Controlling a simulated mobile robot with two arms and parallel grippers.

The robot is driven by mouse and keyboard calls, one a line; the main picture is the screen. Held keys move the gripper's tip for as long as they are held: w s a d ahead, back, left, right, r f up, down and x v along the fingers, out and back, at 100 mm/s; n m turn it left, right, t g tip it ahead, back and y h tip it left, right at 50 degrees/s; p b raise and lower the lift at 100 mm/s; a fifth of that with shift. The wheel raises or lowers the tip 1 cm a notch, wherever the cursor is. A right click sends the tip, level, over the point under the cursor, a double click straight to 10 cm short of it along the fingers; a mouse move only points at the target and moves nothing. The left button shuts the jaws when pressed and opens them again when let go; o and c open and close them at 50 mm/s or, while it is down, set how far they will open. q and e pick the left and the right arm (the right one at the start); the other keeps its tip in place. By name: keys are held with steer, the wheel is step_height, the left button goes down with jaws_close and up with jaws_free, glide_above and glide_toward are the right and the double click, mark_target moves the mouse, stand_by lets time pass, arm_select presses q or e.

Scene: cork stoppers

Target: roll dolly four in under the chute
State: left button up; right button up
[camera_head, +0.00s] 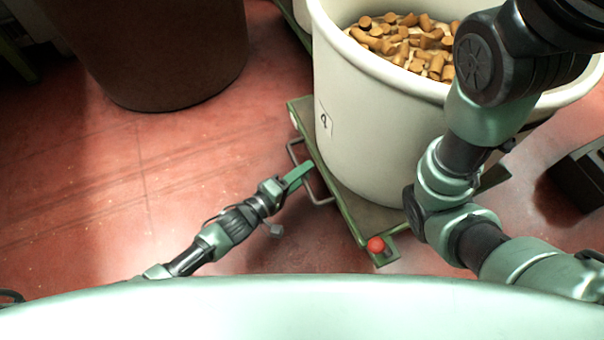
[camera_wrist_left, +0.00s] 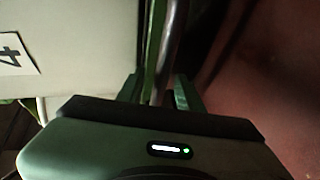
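The dolly (camera_head: 361,222) is a low green-framed platform carrying a big cream tub (camera_head: 345,140) filled with corks (camera_head: 405,45). A label on the tub reads 4 in the left wrist view (camera_wrist_left: 14,54). A grey handle bar (camera_head: 318,198) juts from the dolly's left side. My left gripper (camera_head: 305,172) is at this handle. In the left wrist view its two fingers (camera_wrist_left: 160,92) stand apart on either side of the bar (camera_wrist_left: 170,45), with narrow gaps showing. My right arm crosses in front of the tub; its gripper is out of view. No chute is recognisable.
A large dark brown container (camera_head: 165,60) stands at the upper left. A dark box (camera_head: 585,175) sits on the floor at the right edge. The red floor (camera_head: 110,190) at left is clear.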

arm_select(q)
jaws_close()
stand_by(1.4)
